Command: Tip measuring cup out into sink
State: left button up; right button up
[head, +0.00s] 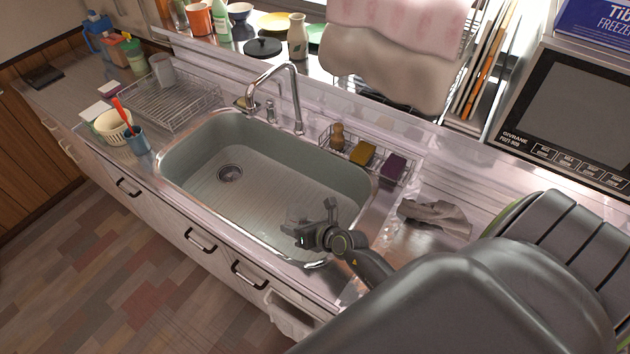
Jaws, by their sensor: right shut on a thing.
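The sink (262,205) is a grey steel basin with a round drain at its left. My right gripper (314,222) is over the sink's front right part, near the front rim. It is shut on a small greyish thing, taken to be the measuring cup, which is hard to make out against the basin and the dark fingers. Its tilt and contents cannot be told. No water shows in the basin. My left gripper is not in view.
The faucet (292,98) arches over the sink's back edge. A wire caddy (366,157) with sponges stands behind the right rim, and a grey cloth (436,216) lies to the right. A wire dish rack (178,103) and a blue cup (138,142) stand left of the sink.

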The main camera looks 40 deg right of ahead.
jog(key=shift+s+a+r+n+h+p, duration=0.1)
jog(key=shift+s+a+n+h+p, duration=0.1)
jog(key=shift+a+n+h+p, duration=0.3)
jog(key=shift+s+a+f+t, duration=0.1)
jog(key=shift+a+f+t, duration=0.1)
jog(key=shift+a+t, duration=0.1)
jog(key=shift+s+a+r+n+h+p, duration=0.1)
jog(key=shift+a+r+n+h+p, duration=0.15)
jog(key=shift+n+h+p, duration=0.35)
jog(key=shift+s+a+n+t+p, duration=0.1)
jog(key=shift+a+n+t+p, duration=0.1)
jog(key=shift+n+t+p, duration=0.15)
jog(key=shift+r, duration=0.15)
